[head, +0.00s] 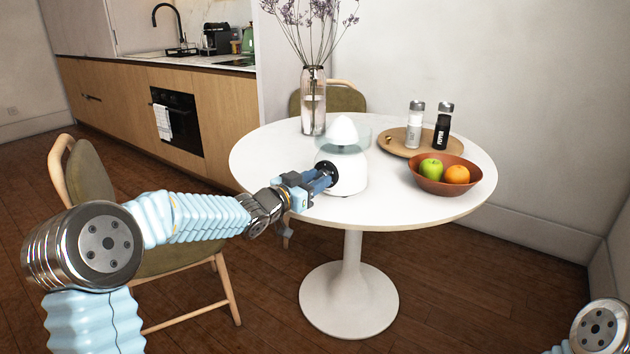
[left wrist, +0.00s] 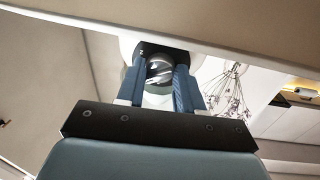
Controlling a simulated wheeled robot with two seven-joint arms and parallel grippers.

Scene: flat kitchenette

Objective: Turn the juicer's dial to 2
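The white juicer (head: 346,172), with a clear bowl and white cone on top, stands on the round table. Its dark round dial (head: 327,169) is on the side facing my left gripper and is partly hidden by the fingers. My left gripper (head: 322,183) is at the dial. The dial's marks are too small to read. My right gripper is out of view.
On the white table (head: 400,205) are a glass vase (head: 313,105), a wooden tray (head: 393,145) with salt and pepper mills, and an orange-brown bowl (head: 445,186) with an apple and orange. A chair (head: 95,185) stands at left. The table's front is clear.

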